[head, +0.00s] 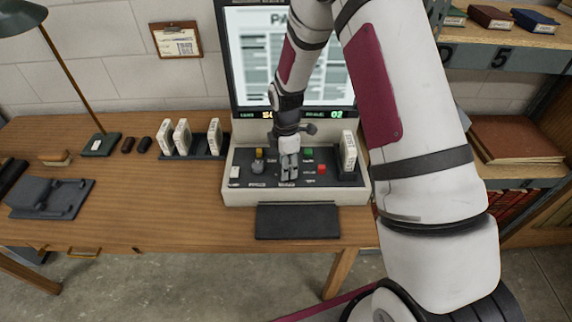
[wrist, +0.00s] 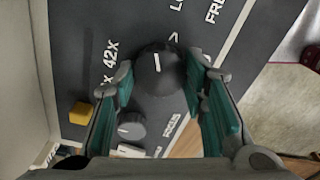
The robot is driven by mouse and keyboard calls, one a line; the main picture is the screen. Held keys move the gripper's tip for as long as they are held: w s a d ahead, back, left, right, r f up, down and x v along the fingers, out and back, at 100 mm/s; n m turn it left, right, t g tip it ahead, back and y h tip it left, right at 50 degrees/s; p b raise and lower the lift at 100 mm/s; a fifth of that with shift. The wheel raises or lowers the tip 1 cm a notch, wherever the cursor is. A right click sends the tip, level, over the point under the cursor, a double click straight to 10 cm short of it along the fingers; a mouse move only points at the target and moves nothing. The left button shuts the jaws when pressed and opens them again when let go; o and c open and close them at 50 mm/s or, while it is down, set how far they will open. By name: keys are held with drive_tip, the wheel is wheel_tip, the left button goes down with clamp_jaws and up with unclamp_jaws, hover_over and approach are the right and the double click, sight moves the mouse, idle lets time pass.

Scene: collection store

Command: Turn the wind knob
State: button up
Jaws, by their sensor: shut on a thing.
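A round black knob with a white pointer line, which looks like the wind knob (wrist: 158,72), sits on the dark control panel in the wrist view. My gripper (wrist: 160,80) has its green-padded fingers on either side of this knob, shut on it. The white line points almost straight up in the wrist view, with a ">" mark just above. No wind label is readable. In the head view my gripper (head: 289,172) is down at the middle of the control panel and hides the knob.
A smaller grey knob (wrist: 131,125) by the FOCUS label and a yellow button (wrist: 80,113) are close by. Green (head: 308,152) and red (head: 321,169) buttons lie right of my gripper. A white boxed item (head: 348,152) stands at the panel's right; a screen (head: 262,60) rises behind.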

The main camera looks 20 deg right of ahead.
drive_tip(key=m, duration=0.4)
drive_tip(key=shift+b, duration=0.3)
drive_tip(key=m, duration=0.3)
drive_tip(key=shift+w+m, duration=0.1)
drive_tip(key=shift+m, duration=0.2)
drive_tip(key=m+b, duration=0.1)
drive_tip(key=m, duration=1)
drive_tip(key=shift+d+m+b, duration=0.1)
drive_tip(key=shift+m+b, duration=0.2)
drive_tip(key=shift+m, duration=1.9)
drive_tip(key=o, duration=1.2)
drive_tip(key=shift+c, duration=0.2)
